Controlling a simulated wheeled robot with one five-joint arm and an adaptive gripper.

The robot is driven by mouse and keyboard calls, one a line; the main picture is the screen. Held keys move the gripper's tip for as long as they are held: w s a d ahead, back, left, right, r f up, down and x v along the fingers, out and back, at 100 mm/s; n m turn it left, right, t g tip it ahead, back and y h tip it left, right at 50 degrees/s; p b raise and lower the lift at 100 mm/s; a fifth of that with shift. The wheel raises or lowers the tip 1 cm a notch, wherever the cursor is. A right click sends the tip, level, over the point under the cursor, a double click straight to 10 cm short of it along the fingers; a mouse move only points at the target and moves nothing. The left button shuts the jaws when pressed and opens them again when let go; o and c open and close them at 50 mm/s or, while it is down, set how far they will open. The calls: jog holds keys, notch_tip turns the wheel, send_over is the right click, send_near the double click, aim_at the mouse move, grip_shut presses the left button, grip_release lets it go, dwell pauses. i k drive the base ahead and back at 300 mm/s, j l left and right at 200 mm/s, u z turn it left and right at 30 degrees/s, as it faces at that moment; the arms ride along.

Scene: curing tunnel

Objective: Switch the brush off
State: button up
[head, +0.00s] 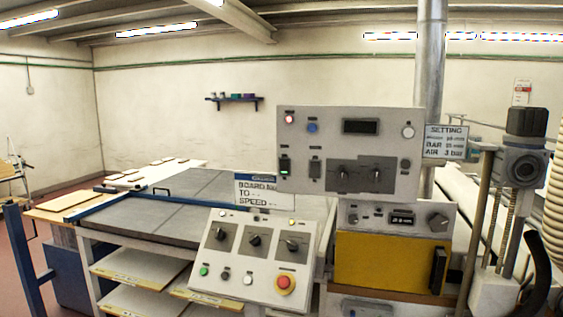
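An upright grey control panel (395,130) stands right of centre, with lamps, a dark display (360,127), two rocker switches at the left (285,165) and (315,168), and two rotary switches (344,173) and (376,174). The small labels are too blurred to read, so I cannot tell which control is the brush's. My gripper is not in view.
A yellow-fronted unit (385,262) with a small display and knob sits at the right. A motor column (524,165) and black hose (541,265) stand at the far right. A grey conveyor table (150,222) with a "BOARD" sign (256,190) lies left.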

aim_at(283, 164)
jog(key=i+j+z, duration=0.15)
jog(key=j, duration=0.25)
jog(key=i+j+z, duration=0.15)
jog(key=j, duration=0.25)
jog(key=i+j+z, duration=0.15)
jog(key=j, duration=0.3)
jog(key=j+z, duration=0.15)
jog(key=j, duration=0.3)
jog(key=i, duration=0.05)
